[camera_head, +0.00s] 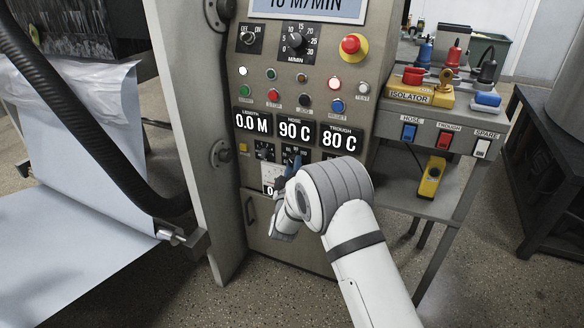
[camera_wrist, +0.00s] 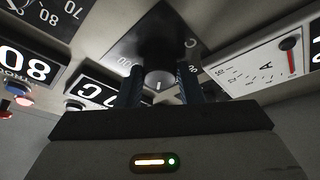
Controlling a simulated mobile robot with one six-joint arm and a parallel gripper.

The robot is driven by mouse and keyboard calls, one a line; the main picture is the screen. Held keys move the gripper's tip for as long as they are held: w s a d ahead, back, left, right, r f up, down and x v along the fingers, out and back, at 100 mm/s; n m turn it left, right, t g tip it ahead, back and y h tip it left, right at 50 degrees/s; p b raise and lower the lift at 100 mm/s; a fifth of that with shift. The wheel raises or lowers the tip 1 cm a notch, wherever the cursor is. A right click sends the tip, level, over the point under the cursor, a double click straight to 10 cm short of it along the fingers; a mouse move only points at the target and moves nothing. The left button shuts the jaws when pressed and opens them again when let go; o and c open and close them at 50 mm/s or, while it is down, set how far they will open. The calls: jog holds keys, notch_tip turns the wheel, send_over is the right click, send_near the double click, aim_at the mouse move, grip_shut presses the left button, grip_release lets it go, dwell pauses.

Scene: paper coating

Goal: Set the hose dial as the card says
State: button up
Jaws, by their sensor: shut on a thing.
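In the head view my gripper (camera_head: 292,163) is at the panel under the HOSE display (camera_head: 295,131), which reads 90 C. My arm and fingers mostly hide the dial there. I see no card that I can read in either view.
The LENGTH display (camera_head: 252,123) reads 0.0 M and the TROUGH display (camera_head: 339,140) reads 80 C. A white meter (camera_wrist: 262,70) sits beside the dial. Buttons and lamps fill the panel above. A side shelf (camera_head: 440,118) with switches stands right; a black hose (camera_head: 85,120) hangs left.

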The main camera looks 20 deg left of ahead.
jog(key=o, duration=1)
jog(key=shift+c, duration=0.2)
jog(key=p+v, duration=0.1)
jog(key=v, duration=0.6)
jog(key=shift+s+p, duration=0.4)
jog(key=shift+f, duration=0.15)
